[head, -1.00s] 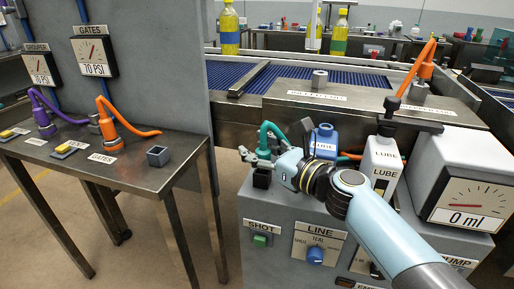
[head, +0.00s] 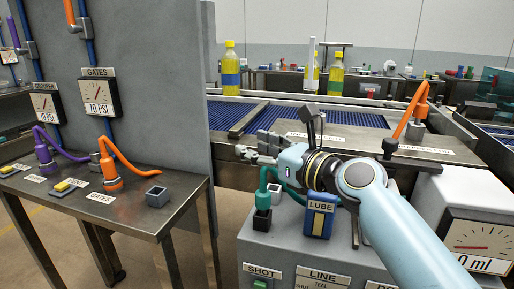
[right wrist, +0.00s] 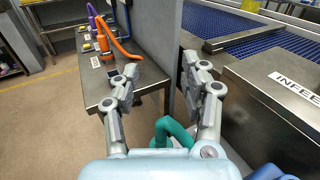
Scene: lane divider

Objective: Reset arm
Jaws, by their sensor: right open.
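My right gripper (head: 256,147) is open and empty, raised above the pump cabinet. In the right wrist view its two fingers (right wrist: 158,85) stand wide apart, with nothing between them but the view of the side table and panel. The teal hose connector (head: 264,191) stands in a dark socket on the cabinet, below the gripper and apart from it; it also shows low in the right wrist view (right wrist: 172,132). My right arm comes in from the lower right and hides part of the cabinet top. My left gripper is out of view.
A side table (head: 130,205) at left carries a purple connector (head: 44,158), an orange connector (head: 108,172) and an empty socket (head: 156,196). A grey panel (head: 160,80) rises behind it. A blue lube box (head: 320,215) and a gauge box (head: 470,225) stand on the cabinet.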

